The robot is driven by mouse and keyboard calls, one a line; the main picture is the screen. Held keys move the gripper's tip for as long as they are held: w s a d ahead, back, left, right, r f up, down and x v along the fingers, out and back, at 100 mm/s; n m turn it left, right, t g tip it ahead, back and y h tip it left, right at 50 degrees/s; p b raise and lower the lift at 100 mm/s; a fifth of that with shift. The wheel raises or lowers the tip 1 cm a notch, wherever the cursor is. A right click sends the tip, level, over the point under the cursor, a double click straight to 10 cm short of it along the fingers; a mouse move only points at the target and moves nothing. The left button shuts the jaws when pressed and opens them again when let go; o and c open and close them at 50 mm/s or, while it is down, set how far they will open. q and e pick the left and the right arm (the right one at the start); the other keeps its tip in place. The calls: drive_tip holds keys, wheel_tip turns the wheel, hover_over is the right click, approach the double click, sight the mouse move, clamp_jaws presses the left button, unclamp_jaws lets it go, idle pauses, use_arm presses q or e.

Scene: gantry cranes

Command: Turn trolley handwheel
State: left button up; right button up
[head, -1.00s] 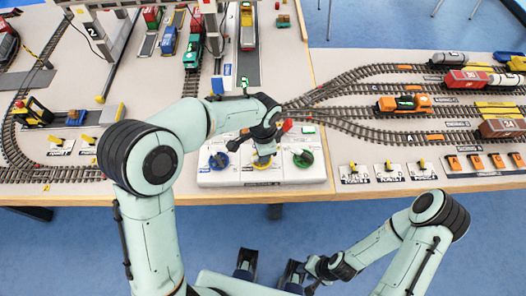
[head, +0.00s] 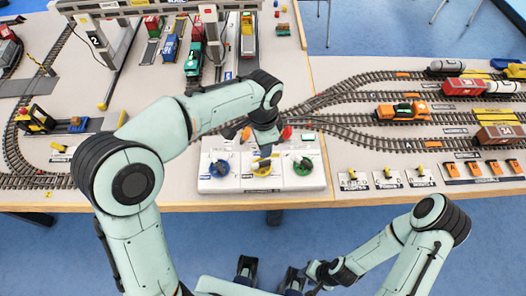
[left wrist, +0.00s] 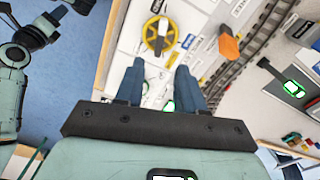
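A white control panel (head: 240,184) at the table's front edge carries a blue handwheel (head: 219,169), a yellow handwheel (head: 262,168) and a green handwheel (head: 303,166). Their labels are too small to read, so I cannot tell which is the trolley's. My left gripper (head: 263,148) is over the panel by the yellow wheel and partly hides it. In the left wrist view the left gripper (left wrist: 159,80) has its fingers apart with nothing held; the yellow wheel (left wrist: 157,35) lies beyond the fingertips. My right gripper (head: 292,279) is low in front of the table; its fingers are unclear.
A gantry crane (head: 97,42) stands over tracks and trucks at the back left. Rail tracks with an orange locomotive (head: 403,110) and wagons fill the right side.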

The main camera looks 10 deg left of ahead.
use_arm(q)
drive_tip(key=shift+r, duration=1.95)
idle(0.6)
